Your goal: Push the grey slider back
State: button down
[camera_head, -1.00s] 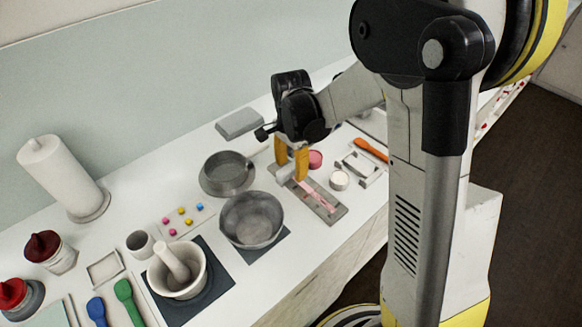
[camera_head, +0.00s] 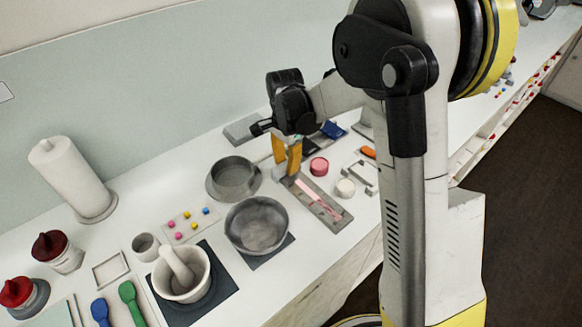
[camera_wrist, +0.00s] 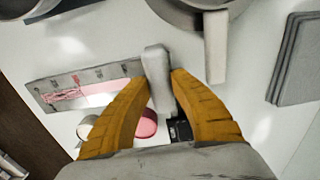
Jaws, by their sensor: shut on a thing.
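The grey slider (camera_wrist: 157,78) stands between my two orange fingertips in the wrist view. My gripper (camera_head: 287,166) is shut on it, and it also shows in the wrist view (camera_wrist: 158,82). The slider is at the far-left end of a grey rail (camera_head: 334,220) with a pink strip (camera_head: 318,196) along its top. The slider is mostly hidden by my fingers in the head view.
A grey pan (camera_head: 233,177) with a handle stands close left of my gripper, with a bowl (camera_head: 258,224) in front of it. A pink round piece (camera_head: 319,167) and a white round jar (camera_head: 345,187) stand right of the rail. A grey block (camera_head: 243,130) lies behind.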

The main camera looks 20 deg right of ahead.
aim_at(286, 163)
jog(key=shift+w+a, duration=0.1)
jog(key=c, duration=1.1)
grip_release()
jog(key=shift+w+f, duration=0.15)
notch_tip(286, 163, up, 12)
